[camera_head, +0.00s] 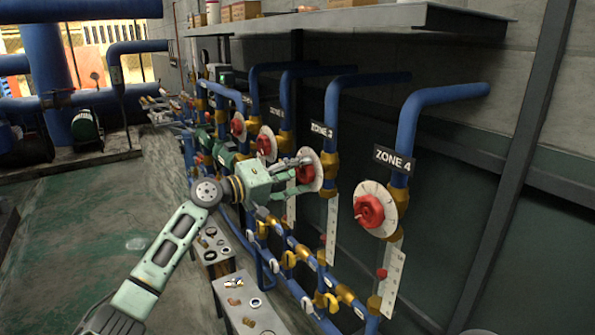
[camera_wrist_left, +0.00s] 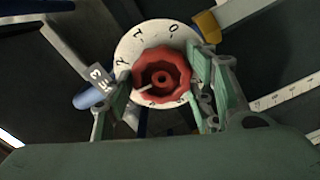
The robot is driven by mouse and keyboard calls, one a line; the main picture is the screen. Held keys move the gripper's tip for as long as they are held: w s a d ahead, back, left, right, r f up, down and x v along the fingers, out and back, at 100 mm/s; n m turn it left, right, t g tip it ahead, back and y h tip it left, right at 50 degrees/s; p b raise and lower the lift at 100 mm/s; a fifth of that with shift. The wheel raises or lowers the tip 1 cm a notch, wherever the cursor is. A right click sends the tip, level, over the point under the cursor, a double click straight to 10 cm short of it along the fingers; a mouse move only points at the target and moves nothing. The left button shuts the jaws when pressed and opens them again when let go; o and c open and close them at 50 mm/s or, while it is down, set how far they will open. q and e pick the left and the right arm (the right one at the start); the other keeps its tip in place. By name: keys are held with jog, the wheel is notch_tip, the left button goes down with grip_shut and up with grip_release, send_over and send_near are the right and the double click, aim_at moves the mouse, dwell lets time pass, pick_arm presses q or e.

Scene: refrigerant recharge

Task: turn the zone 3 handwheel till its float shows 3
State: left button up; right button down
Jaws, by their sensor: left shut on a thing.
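The zone 3 handwheel (camera_head: 306,173) is a red lobed knob on a white round dial, below the ZONE 3 label (camera_head: 321,130). My left gripper (camera_head: 298,175) is shut on it from the left. In the left wrist view the red handwheel (camera_wrist_left: 160,70) sits between the two green fingers of my left gripper (camera_wrist_left: 160,85), with dial numbers around it and a pale pointer mark toward the lower left. The white zone 3 scale (camera_head: 331,232) hangs below the dial. Its float reading is too small to make out. My right gripper is not in view.
The zone 4 handwheel (camera_head: 369,211) and its scale (camera_head: 392,282) stand nearer on the right. Other handwheels line the blue pipes farther back. Yellow valves and pipes run below. A low grey bench (camera_head: 232,311) holds small fittings. The floor at left is open.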

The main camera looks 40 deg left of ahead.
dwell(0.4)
pick_arm(q)
jog(key=o, duration=1.1)
jog(key=v, duration=1.2)
